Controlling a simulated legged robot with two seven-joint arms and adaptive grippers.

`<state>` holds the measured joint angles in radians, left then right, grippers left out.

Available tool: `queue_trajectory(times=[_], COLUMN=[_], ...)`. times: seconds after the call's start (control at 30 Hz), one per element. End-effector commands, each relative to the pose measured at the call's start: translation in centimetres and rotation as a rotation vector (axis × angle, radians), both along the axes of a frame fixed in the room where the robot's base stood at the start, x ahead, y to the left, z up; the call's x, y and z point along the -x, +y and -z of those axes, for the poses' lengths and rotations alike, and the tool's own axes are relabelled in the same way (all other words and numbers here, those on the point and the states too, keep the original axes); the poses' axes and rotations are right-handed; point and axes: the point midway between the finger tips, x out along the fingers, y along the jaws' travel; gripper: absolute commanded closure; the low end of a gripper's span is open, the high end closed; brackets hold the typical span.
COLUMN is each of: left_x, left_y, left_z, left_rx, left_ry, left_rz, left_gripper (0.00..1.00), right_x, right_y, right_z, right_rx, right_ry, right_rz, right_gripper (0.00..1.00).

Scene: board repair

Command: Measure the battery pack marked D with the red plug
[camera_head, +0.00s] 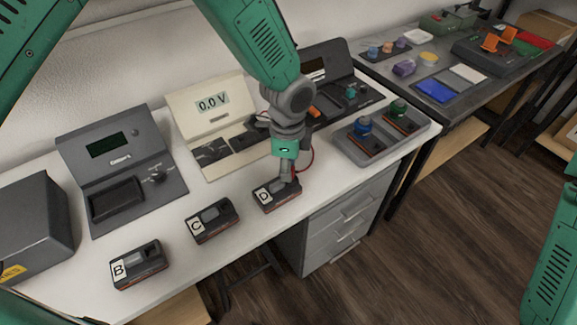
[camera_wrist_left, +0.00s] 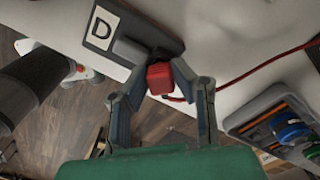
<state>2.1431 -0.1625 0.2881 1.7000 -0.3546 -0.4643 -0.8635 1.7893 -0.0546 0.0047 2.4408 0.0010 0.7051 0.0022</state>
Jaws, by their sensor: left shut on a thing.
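The battery pack marked D (camera_head: 269,199) sits near the front edge of the white table, with its D label at its left end. It also shows in the left wrist view (camera_wrist_left: 128,42). My left gripper (camera_head: 290,177) is over the pack's right end. In the left wrist view its fingers (camera_wrist_left: 160,82) are shut on the red plug (camera_wrist_left: 159,78), which is at the end of the pack. Whether the plug is fully seated cannot be told. A red cable (camera_wrist_left: 262,64) runs from the plug. The cream meter (camera_head: 212,104) reads 0.0 V. My right gripper is not in view.
Packs marked C (camera_head: 212,221) and B (camera_head: 140,265) sit to the left along the front edge. A grey tray (camera_head: 423,128) with blue and green knobbed parts stands to the right. A dark grey device (camera_head: 115,165) stands behind the packs.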

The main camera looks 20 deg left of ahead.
Motion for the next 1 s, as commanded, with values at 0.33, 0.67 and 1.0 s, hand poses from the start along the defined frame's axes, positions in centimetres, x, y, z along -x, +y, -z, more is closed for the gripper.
queue_trajectory(times=[0.33,0.67,1.0], left_x=[0.00,-0.01,0.00], left_y=[0.00,0.00,0.01], left_z=[0.38,0.35,0.35], left_rx=[0.000,0.000,0.000], left_ry=[0.000,0.000,0.000], left_rz=[0.000,0.000,0.000], left_gripper=[1.00,0.55,0.43], right_x=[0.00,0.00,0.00], right_y=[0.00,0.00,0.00], right_z=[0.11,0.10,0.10], right_rx=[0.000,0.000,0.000], right_ry=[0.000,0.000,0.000], right_rz=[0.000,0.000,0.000], right_gripper=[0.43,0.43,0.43])
